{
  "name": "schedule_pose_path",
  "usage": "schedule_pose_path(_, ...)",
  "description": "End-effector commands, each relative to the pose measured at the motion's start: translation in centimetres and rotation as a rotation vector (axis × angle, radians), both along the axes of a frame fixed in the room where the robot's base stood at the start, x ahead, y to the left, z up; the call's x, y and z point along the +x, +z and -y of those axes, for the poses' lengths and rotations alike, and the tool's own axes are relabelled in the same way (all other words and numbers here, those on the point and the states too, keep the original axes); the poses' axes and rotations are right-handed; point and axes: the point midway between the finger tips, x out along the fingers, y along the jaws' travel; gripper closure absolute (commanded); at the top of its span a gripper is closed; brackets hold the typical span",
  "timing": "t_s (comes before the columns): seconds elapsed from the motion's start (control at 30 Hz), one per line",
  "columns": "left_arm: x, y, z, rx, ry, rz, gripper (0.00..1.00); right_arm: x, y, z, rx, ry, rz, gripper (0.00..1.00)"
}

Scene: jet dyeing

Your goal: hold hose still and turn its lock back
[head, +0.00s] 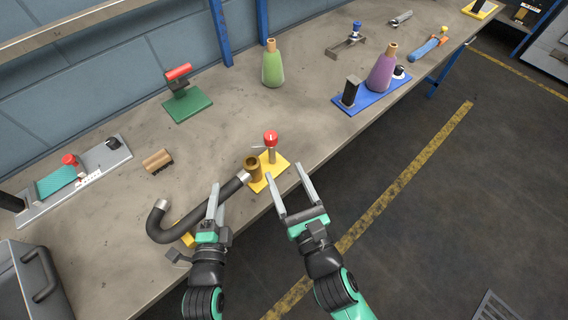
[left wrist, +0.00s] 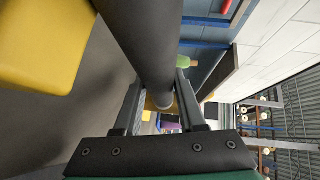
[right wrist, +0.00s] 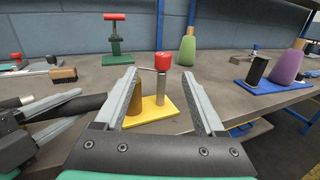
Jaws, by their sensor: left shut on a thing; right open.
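The black hose (head: 168,237) bends in a hook on the bench's near part, with metal end pieces. My left gripper (head: 217,199) is shut on its straight part; the hose (left wrist: 142,40) runs between its fingers in the left wrist view. The hose's far end meets a brass socket (head: 252,168) on a small yellow plate (head: 280,163). Beside the socket stands a metal post with a red cap (head: 271,138) and a thin side pin. My right gripper (head: 286,178) is open and empty, near the plate. In the right wrist view the red-capped post (right wrist: 161,62) appears between its fingers; contact is not visible.
A yellow block (head: 186,236) is under the hose. A green stand with a red handle (head: 178,72), a green bottle (head: 272,68), a brush (head: 157,160) and a blue plate with a purple bottle (head: 382,72) stand farther back. Clear bench surrounds the yellow plate behind.

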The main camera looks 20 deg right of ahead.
Motion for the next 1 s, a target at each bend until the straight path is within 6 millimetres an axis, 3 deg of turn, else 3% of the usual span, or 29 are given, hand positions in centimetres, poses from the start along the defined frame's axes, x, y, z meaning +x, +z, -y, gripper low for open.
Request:
schedule_pose_path(0.17, 0.0, 0.0, 0.0, 0.000, 0.000, 0.001, 1.00, -0.9, 3.6, -4.5, 0.321, 0.236, 0.137, 0.29)
schedule_pose_path(0.3, 0.0, 0.0, 0.0, 0.000, 0.000, 0.001, 1.00, -2.6, 7.9, -6.7, 0.785, 0.480, 0.259, 0.29)
schedule_pose_path(0.43, 0.0, 0.0, 0.0, 0.000, 0.000, 0.001, 1.00, -3.9, 11.6, -5.4, 1.252, 0.637, 0.380, 0.29)
schedule_pose_path(0.57, 0.0, 0.0, 0.0, 0.000, 0.000, 0.001, 1.00, -3.9, 12.9, -1.7, 1.722, 0.697, 0.506, 0.29)
schedule_pose_path(0.67, 0.0, 0.0, 0.0, 0.000, 0.000, 0.001, 1.00, -2.9, 11.6, 1.5, 2.077, 0.663, 0.607, 0.29)
schedule_pose_path(0.8, 0.0, 0.0, 0.0, 0.000, 0.000, 0.001, 1.00, -1.0, 6.5, 4.3, 2.532, 0.475, 0.739, 0.29)
schedule_pose_path(0.9, 0.0, 0.0, 0.0, 0.000, 0.000, 0.001, 1.00, 0.2, 1.9, 4.0, 2.778, 0.258, 0.793, 0.29)
schedule_pose_path(1.0, 0.0, 0.0, 0.0, 0.000, 0.000, 0.001, 1.00, 1.1, -1.6, 1.5, 2.936, 0.050, 0.768, 0.29)
